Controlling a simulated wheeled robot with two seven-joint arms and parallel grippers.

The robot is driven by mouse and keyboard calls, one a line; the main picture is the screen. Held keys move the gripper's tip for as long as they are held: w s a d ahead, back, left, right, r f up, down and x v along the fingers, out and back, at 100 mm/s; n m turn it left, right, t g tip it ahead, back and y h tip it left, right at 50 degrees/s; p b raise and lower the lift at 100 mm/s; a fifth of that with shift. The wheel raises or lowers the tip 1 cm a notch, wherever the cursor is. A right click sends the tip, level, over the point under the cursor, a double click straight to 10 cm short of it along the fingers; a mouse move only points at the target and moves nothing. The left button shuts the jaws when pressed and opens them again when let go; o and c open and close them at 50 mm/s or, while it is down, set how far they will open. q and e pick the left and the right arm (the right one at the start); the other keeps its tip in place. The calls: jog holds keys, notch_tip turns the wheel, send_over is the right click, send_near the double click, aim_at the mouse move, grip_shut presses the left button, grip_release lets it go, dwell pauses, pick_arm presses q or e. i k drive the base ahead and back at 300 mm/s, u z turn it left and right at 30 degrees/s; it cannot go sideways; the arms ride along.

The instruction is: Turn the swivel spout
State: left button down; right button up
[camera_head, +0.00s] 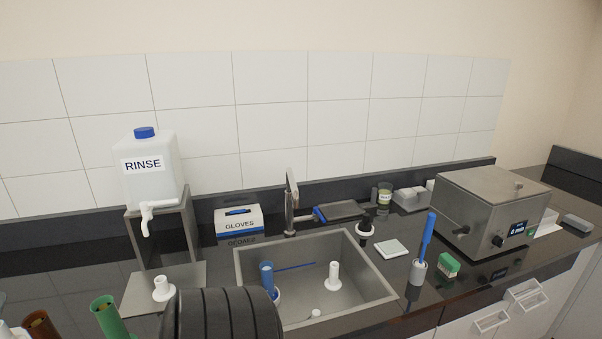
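The metal faucet with its swivel spout (292,188) stands behind the back edge of the steel sink (240,265), left of its middle. The spout shows as a short, steep flat piece at the top of the upright post, seen nearly end-on. I cannot tell its exact turn. Neither of my grippers can be made out. A black ribbed shape at the bottom edge hides the sink's front left corner; I cannot tell whether it is part of me.
The sink holds a blue cylinder (267,277) and a white stemmed piece (333,275). Left of it are a RINSE jug (150,180) on a metal stand and a GLOVES box (239,220). Right are a blue-handled brush (427,237), a green-and-white block (449,265) and a steel bath (470,215).

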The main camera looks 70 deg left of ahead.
aim_at(291, 183)
jog(key=u, duration=0.6)
jog(key=i, duration=0.75)
jog(key=u, duration=0.75)
